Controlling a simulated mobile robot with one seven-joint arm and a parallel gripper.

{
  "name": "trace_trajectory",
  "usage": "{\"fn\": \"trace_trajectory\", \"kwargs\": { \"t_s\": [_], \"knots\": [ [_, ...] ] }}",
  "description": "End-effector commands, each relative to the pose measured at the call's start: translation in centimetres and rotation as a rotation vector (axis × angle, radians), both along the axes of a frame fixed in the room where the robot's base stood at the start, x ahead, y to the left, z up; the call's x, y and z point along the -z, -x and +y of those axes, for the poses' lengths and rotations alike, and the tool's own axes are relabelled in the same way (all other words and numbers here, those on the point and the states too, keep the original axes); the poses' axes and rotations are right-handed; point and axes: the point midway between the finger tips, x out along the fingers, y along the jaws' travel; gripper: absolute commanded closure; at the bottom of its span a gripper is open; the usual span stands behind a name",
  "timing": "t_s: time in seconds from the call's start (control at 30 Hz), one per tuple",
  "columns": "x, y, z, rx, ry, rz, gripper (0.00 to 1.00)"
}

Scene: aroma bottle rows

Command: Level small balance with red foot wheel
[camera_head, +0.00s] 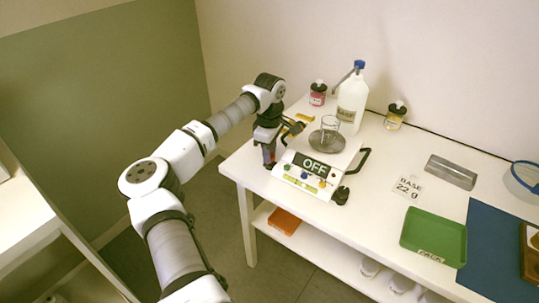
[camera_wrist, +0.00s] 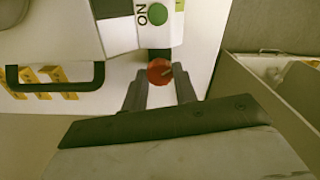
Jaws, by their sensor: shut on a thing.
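The small balance (camera_head: 318,158) stands near the left end of the white table. Its display (camera_head: 315,166) reads OFF. A clear glass beaker (camera_head: 330,127) stands on its round pan (camera_head: 327,143). In the wrist view the red foot wheel (camera_wrist: 159,71) sits at the corner of the balance, near a green button (camera_wrist: 158,16) with an ON label. My gripper (camera_wrist: 160,88) is shut on the red wheel, one finger on each side. In the head view my gripper (camera_head: 269,160) is at the balance's left corner and largely hides the wheel. A black foot wheel (camera_head: 341,195) shows at the right front corner.
Behind the balance stand a white jug (camera_head: 352,103) labelled BASE, a red-filled bottle (camera_head: 318,93) and a yellow-labelled bottle (camera_head: 395,115). A black handle (camera_head: 358,161) sticks out on the balance's right. A BASE 22 g card (camera_head: 408,187) and green tray (camera_head: 434,235) lie further right.

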Motion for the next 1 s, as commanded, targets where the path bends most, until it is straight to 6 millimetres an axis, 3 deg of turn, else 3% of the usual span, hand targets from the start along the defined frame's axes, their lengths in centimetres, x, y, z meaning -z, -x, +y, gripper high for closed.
{"fn": "trace_trajectory", "kwargs": {
  "t_s": [1.0],
  "knots": [
    [-0.09, 0.0, -0.09, 0.927, 0.001, 0.0, 0.95]
  ]
}}
